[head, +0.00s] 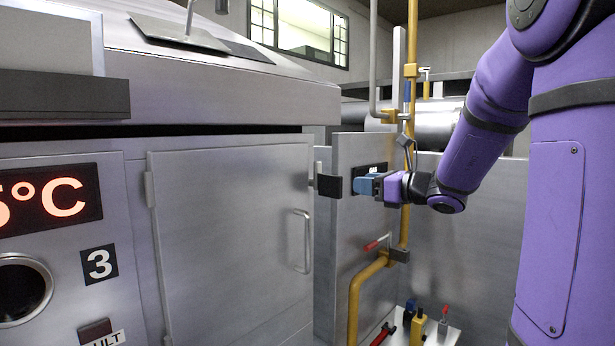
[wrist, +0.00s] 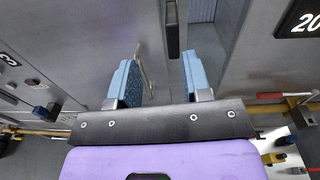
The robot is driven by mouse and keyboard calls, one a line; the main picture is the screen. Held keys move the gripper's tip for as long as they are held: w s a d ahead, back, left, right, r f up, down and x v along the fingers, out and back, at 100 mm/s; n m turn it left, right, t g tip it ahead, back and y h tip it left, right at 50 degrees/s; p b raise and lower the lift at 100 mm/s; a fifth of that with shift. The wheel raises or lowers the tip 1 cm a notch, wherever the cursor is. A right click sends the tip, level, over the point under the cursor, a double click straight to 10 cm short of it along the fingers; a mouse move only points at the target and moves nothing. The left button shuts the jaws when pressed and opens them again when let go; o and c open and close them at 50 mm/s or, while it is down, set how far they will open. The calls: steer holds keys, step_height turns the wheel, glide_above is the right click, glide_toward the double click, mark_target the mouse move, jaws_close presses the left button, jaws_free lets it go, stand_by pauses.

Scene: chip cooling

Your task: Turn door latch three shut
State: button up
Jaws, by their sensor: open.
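The grey door (head: 230,240) beside the number 3 label (head: 100,264) looks to be flush in its frame. A dark latch (head: 329,185) sits at its right edge. My gripper (head: 364,186), with light blue fingers, is just right of the latch in the head view. In the wrist view my gripper (wrist: 160,62) is open, and the dark upright latch bar (wrist: 173,28) shows between the two fingertips, nearer the right one. I see no contact, and the depth between bar and fingers is unclear. The far side of the latch is hidden.
The door's handle (head: 303,240) stands out left of the latch. A yellow pipe (head: 356,300) with a red-handled valve (head: 377,242) runs below my gripper. A black number panel (wrist: 300,18) is at the right. Several tools lie on a low white surface (head: 443,337).

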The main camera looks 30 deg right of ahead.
mark_target(320, 175)
steer(key=shift+m+t, duration=0.3)
steer(key=shift+m, duration=0.2)
steer(key=x, duration=0.3)
steer(key=d+x, duration=0.1)
steer(key=x, duration=0.7)
steer(key=shift+w+d, duration=0.1)
steer(key=shift+w, duration=0.3)
jaws_close()
